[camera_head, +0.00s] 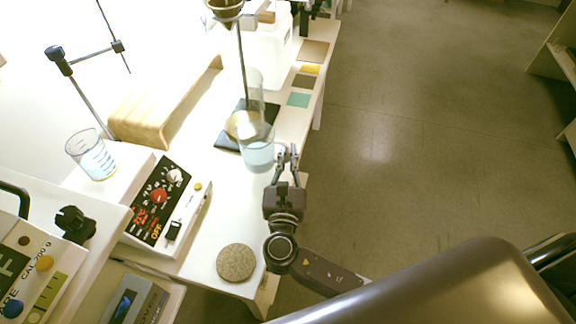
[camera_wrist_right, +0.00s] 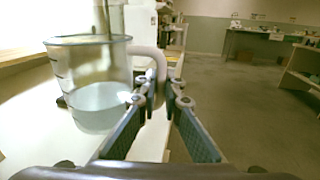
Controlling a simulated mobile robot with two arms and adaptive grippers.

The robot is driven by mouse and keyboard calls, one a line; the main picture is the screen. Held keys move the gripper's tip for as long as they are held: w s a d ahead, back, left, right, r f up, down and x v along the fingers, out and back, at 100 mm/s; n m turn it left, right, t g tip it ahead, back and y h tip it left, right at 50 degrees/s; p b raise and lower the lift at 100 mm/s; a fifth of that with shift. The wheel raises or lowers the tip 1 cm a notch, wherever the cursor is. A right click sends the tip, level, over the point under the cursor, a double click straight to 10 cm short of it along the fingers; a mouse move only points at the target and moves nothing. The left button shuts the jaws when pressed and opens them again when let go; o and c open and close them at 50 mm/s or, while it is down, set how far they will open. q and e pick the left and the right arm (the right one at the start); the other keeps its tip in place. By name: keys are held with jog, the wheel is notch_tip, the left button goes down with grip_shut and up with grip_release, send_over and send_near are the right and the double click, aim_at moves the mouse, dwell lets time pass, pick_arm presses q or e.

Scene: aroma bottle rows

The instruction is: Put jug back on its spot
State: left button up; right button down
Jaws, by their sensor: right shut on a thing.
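The jug (camera_head: 257,153) is clear, with pale bluish liquid in its lower part. It also shows on the left of the right wrist view (camera_wrist_right: 95,90), upright, with measuring marks and a pale handle (camera_wrist_right: 155,60). My right gripper (camera_head: 287,155) is shut on the jug's handle at the right of the jug, and its fingers (camera_wrist_right: 158,90) meet there in the right wrist view. I cannot tell whether the jug touches the table. My left gripper is not in view.
A round cork mat (camera_head: 237,262) lies bare on the white table. A dark pad (camera_head: 228,140) lies behind the jug. A control box (camera_head: 158,205) with a beaker (camera_head: 90,155) stands left. A wooden bridge (camera_head: 150,115) and coloured squares (camera_head: 299,100) lie farther back.

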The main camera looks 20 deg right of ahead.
jog(key=shift+f+b, duration=0.35)
jog(key=shift+f, duration=1.75)
jog(key=shift+f, duration=0.15)
jog(key=c, duration=2.1)
grip_release()
jog(key=shift+r, duration=0.25)
jog(key=p+v, duration=0.2)
jog(key=v, duration=1)
jog(key=shift+f, duration=0.15)
